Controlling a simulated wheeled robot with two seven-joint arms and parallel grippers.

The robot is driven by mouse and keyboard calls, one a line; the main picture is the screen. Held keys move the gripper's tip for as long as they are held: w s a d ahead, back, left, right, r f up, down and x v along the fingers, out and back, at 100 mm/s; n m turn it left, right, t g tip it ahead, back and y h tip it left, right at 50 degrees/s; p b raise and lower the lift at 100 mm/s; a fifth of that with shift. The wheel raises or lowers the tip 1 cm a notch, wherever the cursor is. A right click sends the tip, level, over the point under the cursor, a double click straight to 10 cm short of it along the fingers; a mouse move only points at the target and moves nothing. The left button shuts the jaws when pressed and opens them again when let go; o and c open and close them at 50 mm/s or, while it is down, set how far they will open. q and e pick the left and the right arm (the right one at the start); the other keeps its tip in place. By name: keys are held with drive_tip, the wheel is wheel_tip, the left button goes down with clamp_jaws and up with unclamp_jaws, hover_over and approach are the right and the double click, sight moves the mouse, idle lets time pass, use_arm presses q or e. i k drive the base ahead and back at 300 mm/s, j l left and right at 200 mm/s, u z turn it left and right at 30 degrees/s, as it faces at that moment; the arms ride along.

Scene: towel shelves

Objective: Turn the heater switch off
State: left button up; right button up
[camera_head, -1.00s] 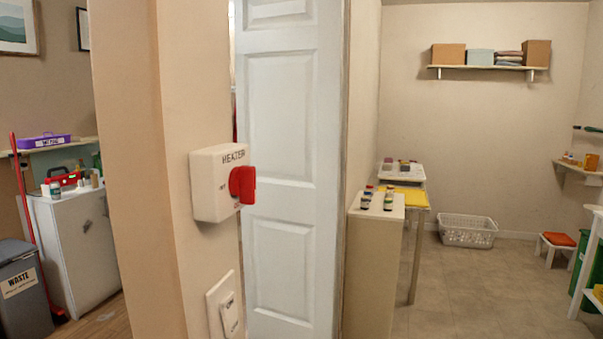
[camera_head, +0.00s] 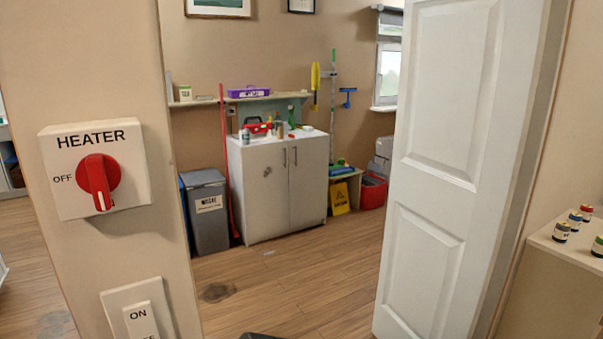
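The heater switch box (camera_head: 130,195) is a white box on the wall at the left, lettered HEATER on top with OFF at its left side. Its red rotary knob (camera_head: 98,180) has a white mark at its lower end, and the handle stands nearly upright, with the mark pointing down, not at OFF. Neither of my grippers shows in the head view.
A white rocker switch (camera_head: 140,318) marked ON sits below the box. A white door (camera_head: 440,160) stands open at the right. Beyond lie a grey waste bin (camera_head: 207,220), a white cabinet (camera_head: 268,195) and open wood floor. Small jars (camera_head: 562,232) stand on a surface at right.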

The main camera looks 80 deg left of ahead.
sight(98, 175)
drive_tip(key=i+u, duration=0.2)
drive_tip(key=i, duration=0.5)
drive_tip(key=i+l+u, duration=0.15)
drive_tip(key=i, duration=0.55)
drive_tip(key=u, duration=4.6)
